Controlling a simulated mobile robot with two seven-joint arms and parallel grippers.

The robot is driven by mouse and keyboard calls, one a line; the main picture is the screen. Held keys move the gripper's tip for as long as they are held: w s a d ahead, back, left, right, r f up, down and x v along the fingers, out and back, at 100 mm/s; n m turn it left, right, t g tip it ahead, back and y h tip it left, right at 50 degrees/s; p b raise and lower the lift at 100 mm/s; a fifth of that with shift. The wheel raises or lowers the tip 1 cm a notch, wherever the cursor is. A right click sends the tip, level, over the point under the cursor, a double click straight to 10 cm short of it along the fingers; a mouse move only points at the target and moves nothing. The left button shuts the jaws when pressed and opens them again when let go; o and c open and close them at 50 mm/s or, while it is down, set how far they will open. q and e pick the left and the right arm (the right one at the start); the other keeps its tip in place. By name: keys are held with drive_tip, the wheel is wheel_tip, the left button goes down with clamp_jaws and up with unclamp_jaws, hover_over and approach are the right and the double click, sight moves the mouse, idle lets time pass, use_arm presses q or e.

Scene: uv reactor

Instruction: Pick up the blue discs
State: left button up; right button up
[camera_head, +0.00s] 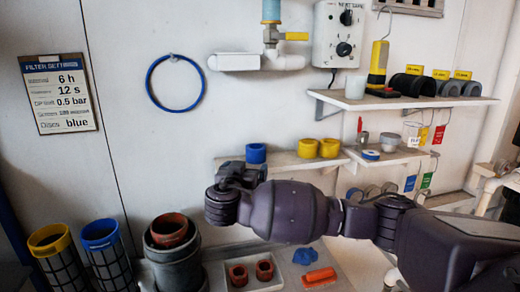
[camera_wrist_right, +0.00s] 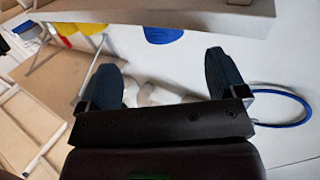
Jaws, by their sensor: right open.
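A stack of blue discs (camera_head: 256,153), looking like a short blue cylinder, stands at the left end of the low wall shelf (camera_head: 283,161). In the right wrist view, the blue discs (camera_wrist_right: 163,35) show partly at the shelf edge, beyond the gap between my fingers. My right gripper (camera_head: 236,176) is just in front of and below the blue discs, apart from them. In the wrist view its two fingers (camera_wrist_right: 164,80) are spread wide with nothing between them. My left gripper is out of view.
Two yellow cylinders (camera_head: 318,148) stand right of the blue discs. A blue ring (camera_head: 176,83) hangs on the wall. A higher shelf (camera_head: 400,101) holds black and grey parts. Below are a tray (camera_head: 254,272) with red-orange pieces and several tall filter canisters (camera_head: 106,250).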

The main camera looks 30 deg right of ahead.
sight(254, 151)
drive_tip(key=x, duration=0.3)
drive_tip(key=r+p+x, duration=0.1)
drive_tip(key=x, duration=0.2)
drive_tip(key=shift+w+d+r, duration=0.2)
drive_tip(key=shift+w+d+r+p, duration=0.2)
drive_tip(key=shift+w+d+p, duration=0.1)
drive_tip(key=shift+w, duration=0.1)
drive_tip(key=x, duration=0.1)
drive_tip(key=p+x, duration=0.1)
drive_tip(key=x, duration=0.1)
drive_tip(key=shift+w+r+p, duration=0.15)
drive_tip(key=shift+r+p, duration=0.1)
drive_tip(key=shift+p, duration=0.05)
drive_tip(key=shift+w+d, duration=0.4)
drive_tip(key=shift+d, duration=0.05)
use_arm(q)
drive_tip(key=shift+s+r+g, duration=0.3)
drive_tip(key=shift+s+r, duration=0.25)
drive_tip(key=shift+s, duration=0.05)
use_arm(e)
drive_tip(key=shift+f, duration=0.1)
drive_tip(key=shift+c, duration=0.3)
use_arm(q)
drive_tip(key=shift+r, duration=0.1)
use_arm(e)
drive_tip(key=c, duration=1)
